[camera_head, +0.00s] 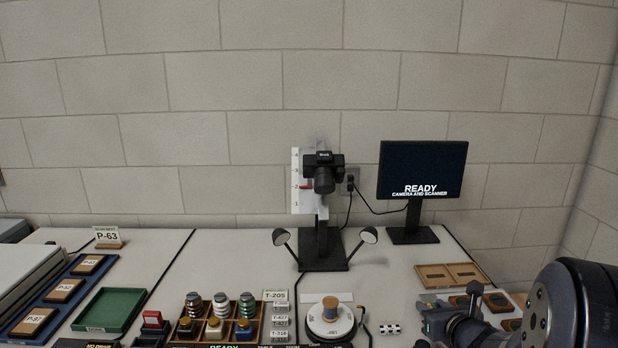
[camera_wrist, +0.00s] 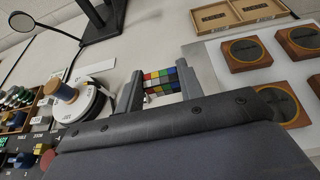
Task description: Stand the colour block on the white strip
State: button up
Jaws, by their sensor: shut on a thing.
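The colour block (camera_wrist: 161,75) shows in the wrist view as a small dark-framed piece with rows of coloured squares. My gripper (camera_wrist: 160,84) is shut on it, one grey finger at each side. Whether its lower edge touches the table is not clear. The white strip (camera_wrist: 93,69) lies flat on the bench to the left of my gripper, behind the turntable. It also shows in the head view (camera_head: 342,297).
A white turntable (camera_head: 331,318) with a wooden spool stands just in front of the strip. A small black-and-white piece (camera_head: 390,328) is right of it. A camera stand (camera_head: 321,263) with two lamps rises behind. Wooden trays (camera_head: 452,276) lie right; a bottle rack (camera_head: 216,322) stands left.

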jog(key=a+f+y, duration=0.1)
jog(key=a, duration=0.3)
jog(key=a+f+n+y, duration=0.1)
jog(key=a+f, duration=0.1)
jog(key=a, duration=0.2)
jog(key=a+f+n, duration=0.1)
jog(key=a+f, duration=0.1)
jog(key=a, duration=0.2)
jog(key=shift+a+f+g+y, duration=0.2)
jog(key=shift+a+g+y, duration=0.1)
jog(key=shift+g+y, duration=0.1)
notch_tip(320, 180, up, 12)
jog(key=p, duration=1.2)
jog(key=shift+r, duration=0.15)
jog(key=shift+d, duration=0.15)
